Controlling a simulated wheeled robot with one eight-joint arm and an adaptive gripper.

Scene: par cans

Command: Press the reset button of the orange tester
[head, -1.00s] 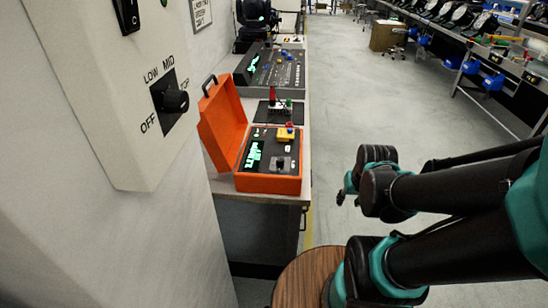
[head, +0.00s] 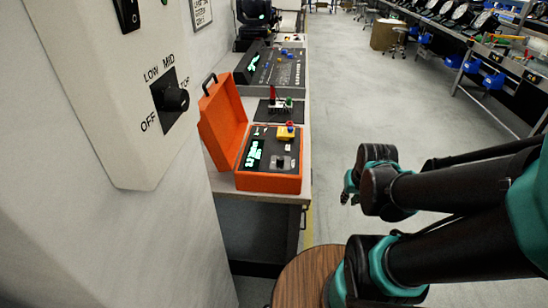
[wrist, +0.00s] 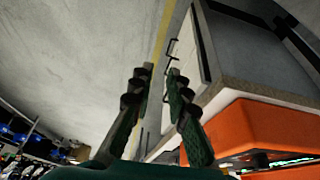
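The orange tester (head: 268,183) is an open case on the bench, its lid (head: 222,122) raised to the left. Its dark panel carries a lit green display (head: 254,156), a black knob (head: 281,162) and a yellow block (head: 286,134) with a red top. I cannot tell which part is the reset button. My gripper (head: 349,188) is in the air to the right of the tester, apart from it. In the wrist view, my gripper's two fingers (wrist: 157,76) stand apart with nothing between them. The orange case also shows there (wrist: 262,130), at lower right.
A white cabinet with a rotary knob (head: 176,99) stands close at left. Behind the tester, the bench holds a small stand with red and green parts (head: 280,104) and a grey console (head: 275,67). A round wooden top (head: 305,277) is in front. The aisle floor at right is clear.

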